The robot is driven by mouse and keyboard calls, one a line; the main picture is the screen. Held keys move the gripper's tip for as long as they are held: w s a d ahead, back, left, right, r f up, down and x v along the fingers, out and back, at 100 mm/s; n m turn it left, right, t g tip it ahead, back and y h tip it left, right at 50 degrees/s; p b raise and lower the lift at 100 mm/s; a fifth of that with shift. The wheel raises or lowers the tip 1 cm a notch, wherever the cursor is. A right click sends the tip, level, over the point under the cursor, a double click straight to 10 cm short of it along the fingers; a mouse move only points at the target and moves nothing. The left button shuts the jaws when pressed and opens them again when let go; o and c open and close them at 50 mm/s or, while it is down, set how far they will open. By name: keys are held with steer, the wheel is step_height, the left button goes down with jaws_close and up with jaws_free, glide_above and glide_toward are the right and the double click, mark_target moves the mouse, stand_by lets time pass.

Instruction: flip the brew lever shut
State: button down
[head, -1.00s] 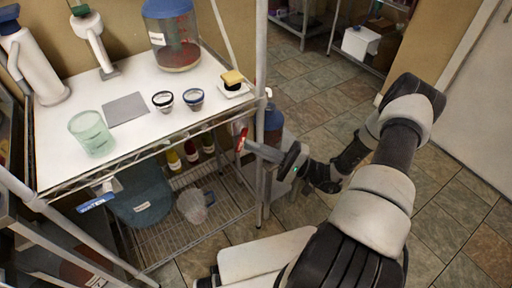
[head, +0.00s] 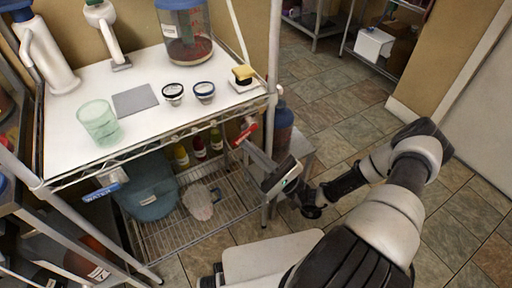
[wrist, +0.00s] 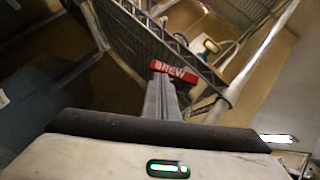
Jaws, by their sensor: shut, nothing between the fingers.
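The red brew lever (head: 246,131) shows at the right front corner of the shelf unit, just below the white top, in the head view. In the wrist view, its red bar marked BREW (wrist: 174,71) lies crosswise just past my fingertips. My gripper (head: 246,144) is shut and empty, with its fingers pointing up and left at the lever. In the wrist view the shut fingers of my gripper (wrist: 163,82) end right below the red bar. I cannot tell whether they touch it. What the lever is fixed to is mostly hidden.
A dark bucket (head: 283,125) stands behind the shelf's right post (head: 272,85). The white top (head: 70,135) holds cups and a sponge. Tiled floor to the right is open.

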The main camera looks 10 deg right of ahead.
steer(key=shift+s+a+r+m+t+h, duration=0.1)
steer(key=shift+a+m+t+h, duration=0.1)
steer(key=shift+m+t, duration=0.25)
steer(key=shift+a+r+m+t+h, duration=0.1)
steer(key=shift+m+t+h, duration=0.1)
steer(key=shift+m+t, duration=0.25)
steer(key=s+d+f+b, duration=0.1)
steer(key=s+d+f, duration=0.1)
steer(key=f, duration=0.3)
steer(key=s+d+f+b, duration=0.1)
steer(key=s+f, duration=0.3)
steer(key=f, duration=0.1)
steer(key=shift+s+d+f+g, duration=0.15)
steer(key=shift+d+f+g, duration=0.15)
steer(key=shift+d+f, duration=0.05)
steer(key=shift+r+y, duration=0.1)
steer(key=shift+y, duration=0.2)
